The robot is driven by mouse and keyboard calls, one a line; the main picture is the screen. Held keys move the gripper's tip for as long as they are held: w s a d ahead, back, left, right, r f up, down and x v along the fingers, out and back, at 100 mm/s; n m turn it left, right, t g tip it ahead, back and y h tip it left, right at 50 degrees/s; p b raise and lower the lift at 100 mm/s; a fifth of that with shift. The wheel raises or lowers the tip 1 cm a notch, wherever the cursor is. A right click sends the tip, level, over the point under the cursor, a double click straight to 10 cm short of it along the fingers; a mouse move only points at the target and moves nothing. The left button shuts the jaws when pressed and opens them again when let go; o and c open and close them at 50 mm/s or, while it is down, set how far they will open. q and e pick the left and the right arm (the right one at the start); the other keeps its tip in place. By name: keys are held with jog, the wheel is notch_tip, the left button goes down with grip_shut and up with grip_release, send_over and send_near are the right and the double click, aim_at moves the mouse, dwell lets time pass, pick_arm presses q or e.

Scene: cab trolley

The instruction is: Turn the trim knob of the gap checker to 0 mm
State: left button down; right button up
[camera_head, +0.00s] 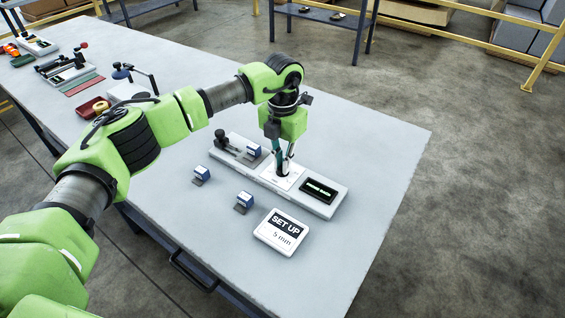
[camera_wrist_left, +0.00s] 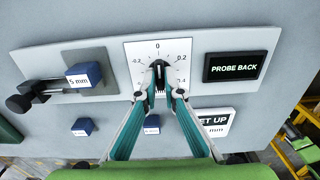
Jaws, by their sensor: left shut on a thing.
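The gap checker (camera_head: 330,205) is a long light-grey bar on the table. Its trim knob (camera_wrist_left: 158,68) is small and dark, on a white dial plate (camera_wrist_left: 136,52) marked 0 at the top, with 0.2 and 0.4 on each side. My left gripper (camera_wrist_left: 158,88) points down at the dial, its fingers shut on the knob, which they partly hide; it also shows in the head view (camera_head: 284,168). I cannot tell the knob's exact angle. The checker's display (camera_wrist_left: 234,67) reads "PROBE BACK". My right gripper is not in view.
A blue 5 mm block (camera_wrist_left: 83,76) sits on the checker beside a black probe (camera_wrist_left: 27,97). Two blue blocks (camera_head: 201,175) (camera_head: 243,202) stand in front. A "SET UP 5 mm" card (camera_head: 280,233) lies nearby. Other fixtures (camera_head: 68,70) stand farther along the table.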

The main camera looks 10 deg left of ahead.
pick_arm(q)
jog(key=shift+w+r, duration=0.1)
jog(key=c, duration=2.2)
grip_release()
jog(key=shift+o, duration=0.2)
notch_tip(320, 180, up, 12)
